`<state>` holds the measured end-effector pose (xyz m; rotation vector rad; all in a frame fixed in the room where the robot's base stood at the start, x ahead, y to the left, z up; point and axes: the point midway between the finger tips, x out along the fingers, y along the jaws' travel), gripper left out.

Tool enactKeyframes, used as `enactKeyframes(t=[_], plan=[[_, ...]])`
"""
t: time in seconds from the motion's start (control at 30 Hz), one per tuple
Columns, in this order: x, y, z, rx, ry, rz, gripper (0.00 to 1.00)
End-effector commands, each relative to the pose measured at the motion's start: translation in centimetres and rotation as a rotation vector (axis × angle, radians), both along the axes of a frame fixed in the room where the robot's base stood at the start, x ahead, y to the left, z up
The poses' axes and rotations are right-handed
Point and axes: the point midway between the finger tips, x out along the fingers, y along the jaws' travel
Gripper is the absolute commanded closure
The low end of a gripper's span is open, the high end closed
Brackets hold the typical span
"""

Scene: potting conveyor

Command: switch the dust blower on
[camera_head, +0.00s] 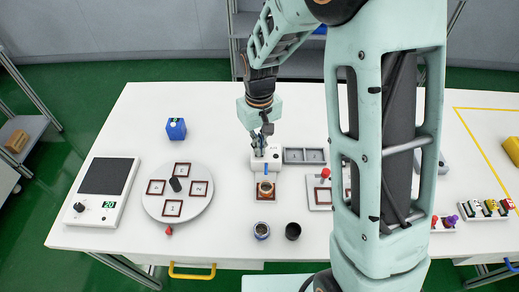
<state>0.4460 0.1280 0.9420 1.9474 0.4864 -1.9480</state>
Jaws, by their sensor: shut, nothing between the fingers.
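My gripper (259,143) points down over a small white unit (274,163) near the middle of the table. Its fingers are together with nothing seen between them. The fingertips are at or just above the unit's top; I cannot tell whether they touch it. The unit has a dark button-like spot on its front left and a short blue nozzle at its front, above a cup (266,188) on a brown square pad. This unit looks like the dust blower, but no label is readable. Its switch is not clearly seen, and my gripper hides part of its top.
A grey tray (305,156) stands right beside the unit. A round turntable (192,208) with square markings, a white panel with a knob and display (105,190), and a blue box (176,129) are left. Two small cups stand in front. My arm hides the right-middle table.

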Motion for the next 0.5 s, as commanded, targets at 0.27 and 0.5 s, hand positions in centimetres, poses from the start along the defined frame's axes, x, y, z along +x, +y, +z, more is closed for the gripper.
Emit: enactKeyframes(t=[0.27,0.5], plan=[[-0.01,0.0,-0.51,0.0,0.0,0.0,1.0],[-0.04,0.01,-0.34,0.0,0.001,0.0,1.0]])
